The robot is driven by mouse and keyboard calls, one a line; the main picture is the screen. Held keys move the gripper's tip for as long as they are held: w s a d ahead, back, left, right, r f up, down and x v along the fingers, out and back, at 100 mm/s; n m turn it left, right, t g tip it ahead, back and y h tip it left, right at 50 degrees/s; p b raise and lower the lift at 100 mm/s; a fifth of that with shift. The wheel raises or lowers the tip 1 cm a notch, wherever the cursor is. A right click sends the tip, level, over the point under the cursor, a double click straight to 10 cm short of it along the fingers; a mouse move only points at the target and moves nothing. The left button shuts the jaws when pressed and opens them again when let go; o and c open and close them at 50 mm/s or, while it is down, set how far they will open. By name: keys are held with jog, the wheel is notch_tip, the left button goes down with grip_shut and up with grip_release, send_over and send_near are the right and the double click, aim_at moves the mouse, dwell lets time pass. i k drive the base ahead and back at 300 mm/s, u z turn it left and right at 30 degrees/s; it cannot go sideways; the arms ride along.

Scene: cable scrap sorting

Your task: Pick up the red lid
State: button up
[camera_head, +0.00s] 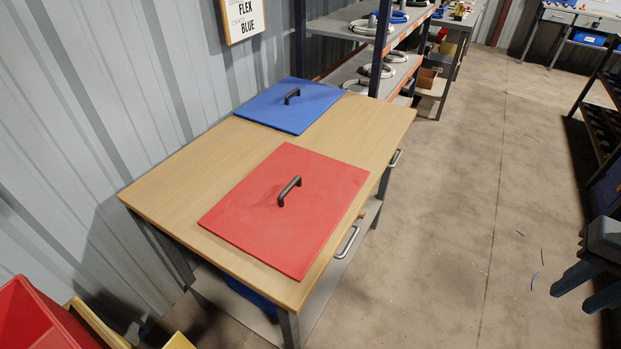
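The red lid (262,222) lies flat on the near part of a wooden-topped table (165,192). It has a black bar handle (289,191) standing up near its middle. A blue lid (268,112) with a similar black handle lies flat at the far end of the same table. My gripper (571,299) shows at the right edge, dark grey, with its two fingers apart and nothing seen between them. In the picture it is well to the right of the red lid and does not touch it. The rest of my arm is out of view.
A corrugated metal wall runs behind the table. A red bin (40,318) stands at the bottom left. Shelving (350,24) with cable coils is behind the table, and a dark rack (600,125) is at right. The concrete floor (440,220) between is mostly clear, with small cable scraps.

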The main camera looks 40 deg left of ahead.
aim_at(285, 212)
jog(key=u, duration=0.6)
jog(key=i, duration=1.2)
jog(key=u, duration=0.9)
